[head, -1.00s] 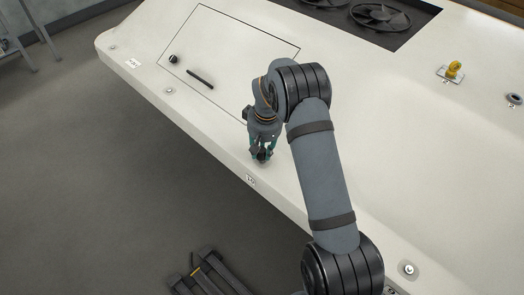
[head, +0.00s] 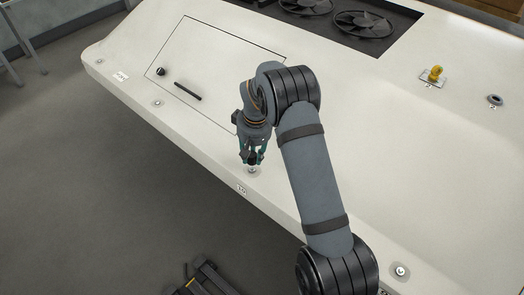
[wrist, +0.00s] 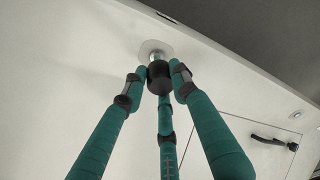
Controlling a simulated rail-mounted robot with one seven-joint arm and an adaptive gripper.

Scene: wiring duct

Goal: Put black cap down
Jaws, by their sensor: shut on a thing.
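The black cap (wrist: 159,80) is a short dark cylinder between the green fingers of my gripper (wrist: 161,82). My gripper (head: 252,157) is shut on it, over the front edge strip of the pale panel (head: 190,125). A round metal fitting with a short stub (wrist: 153,50) shows just beyond the cap in the wrist view. In the head view the fitting (head: 252,171) sits directly below the fingertips. I cannot tell whether the cap touches the stub. The cap is mostly hidden by the fingers in the head view.
A hatch with a black handle (head: 188,91) and a black knob (head: 161,71) lies left of my gripper. Fans (head: 363,23) sit in a recess at the back. A yellow part (head: 435,73) and a ring fitting (head: 495,99) stand at right. The panel's front edge drops to the floor.

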